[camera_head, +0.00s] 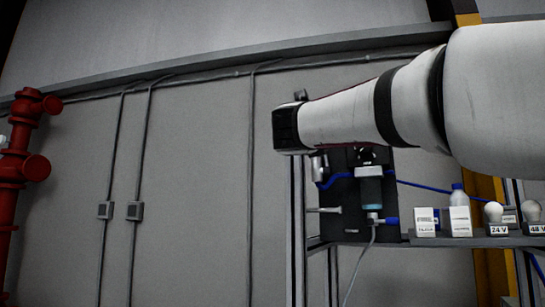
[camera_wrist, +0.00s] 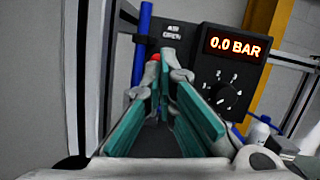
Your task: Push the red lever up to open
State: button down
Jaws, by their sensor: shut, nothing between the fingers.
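A small red tip (camera_wrist: 155,57), which looks like part of the red lever, shows in the wrist view just beyond my fingertips, at the upper left. It sits below a black plate marked AIR OPEN (camera_wrist: 173,31). The rest of the lever is hidden behind my fingers. My gripper (camera_wrist: 168,70) has teal pads and its tips are close together, with nothing held between them. The tips appear very near the red tip, but I cannot tell whether they touch. In the head view my arm covers the upper part of the black air unit, and the lever does not show.
A black panel with a 0.0 BAR display (camera_wrist: 237,46) and a dial (camera_wrist: 228,92) stands right of my fingers. A blue tube (camera_wrist: 142,45) runs at the left. A shelf (camera_head: 470,240) holds small boxes, a bottle (camera_head: 459,196) and bulbs. Red pipework (camera_head: 14,165) stands far left.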

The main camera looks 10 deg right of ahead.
jog(key=shift+w+d+r, duration=0.2)
jog(key=shift+w+r, duration=0.05)
dwell(0.7)
